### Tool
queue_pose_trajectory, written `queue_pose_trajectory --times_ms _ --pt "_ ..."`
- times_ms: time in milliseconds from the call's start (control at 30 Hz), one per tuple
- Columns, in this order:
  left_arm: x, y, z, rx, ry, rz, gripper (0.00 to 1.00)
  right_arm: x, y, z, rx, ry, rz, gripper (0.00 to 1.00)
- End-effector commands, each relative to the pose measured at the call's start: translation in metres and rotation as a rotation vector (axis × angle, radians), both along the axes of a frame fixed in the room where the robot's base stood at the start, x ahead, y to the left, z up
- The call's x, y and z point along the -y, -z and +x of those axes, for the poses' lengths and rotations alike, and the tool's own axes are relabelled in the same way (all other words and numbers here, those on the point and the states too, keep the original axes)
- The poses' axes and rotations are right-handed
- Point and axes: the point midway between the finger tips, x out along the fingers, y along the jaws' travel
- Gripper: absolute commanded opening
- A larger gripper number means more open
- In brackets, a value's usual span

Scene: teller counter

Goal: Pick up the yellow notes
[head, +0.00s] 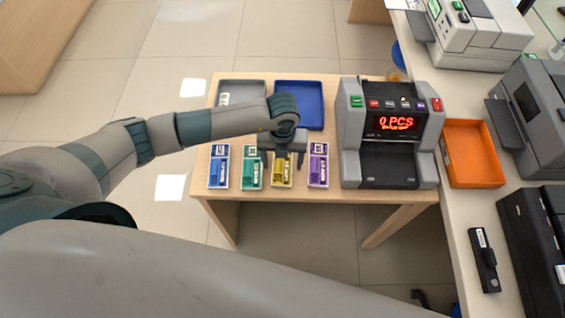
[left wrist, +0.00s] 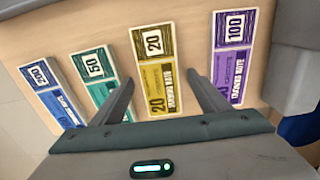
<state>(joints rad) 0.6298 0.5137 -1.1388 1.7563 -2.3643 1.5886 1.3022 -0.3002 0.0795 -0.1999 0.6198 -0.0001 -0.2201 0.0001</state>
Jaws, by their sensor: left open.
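The yellow notes (head: 282,171) lie on the wooden table, between the green notes (head: 252,170) and the purple notes (head: 318,168). In the left wrist view the yellow notes (left wrist: 161,72) show a "20" and lie between and ahead of the fingers. My left gripper (head: 282,163) is open above the yellow notes, with a finger to each side; it also shows in the left wrist view (left wrist: 160,95). Nothing is between its fingers that I can see as held. The arm hides part of the area behind the notes. My right gripper is not in view.
Blue notes (head: 219,168) lie at the left of the row. A grey tray (head: 222,87) and a blue tray (head: 318,92) stand behind. A note counter (head: 388,160) reading "0 PCS" stands to the right. An orange tray (head: 470,182) is on the side counter.

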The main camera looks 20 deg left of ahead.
Motion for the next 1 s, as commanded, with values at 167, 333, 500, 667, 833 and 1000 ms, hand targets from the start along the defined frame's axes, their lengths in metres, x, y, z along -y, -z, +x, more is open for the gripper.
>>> queue_pose_trajectory --times_ms 167,333,500,667,833,1000 --pt "0.000 0.000 0.000 0.000 0.000 0.000 0.66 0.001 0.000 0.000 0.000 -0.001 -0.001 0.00" --pt "0.000 0.000 0.000 0.000 0.000 0.000 0.26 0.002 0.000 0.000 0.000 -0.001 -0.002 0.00" --pt "0.000 0.000 0.000 0.000 0.000 0.000 0.24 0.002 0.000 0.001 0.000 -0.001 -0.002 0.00" --pt "0.000 -0.001 0.001 0.001 0.000 -0.001 0.24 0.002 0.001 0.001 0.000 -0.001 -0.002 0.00" --pt "0.000 -0.008 0.001 0.002 0.001 -0.001 0.24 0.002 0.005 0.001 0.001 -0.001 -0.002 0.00" --pt "0.000 -0.027 0.002 0.005 0.001 -0.002 0.24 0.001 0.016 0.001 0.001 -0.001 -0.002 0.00"
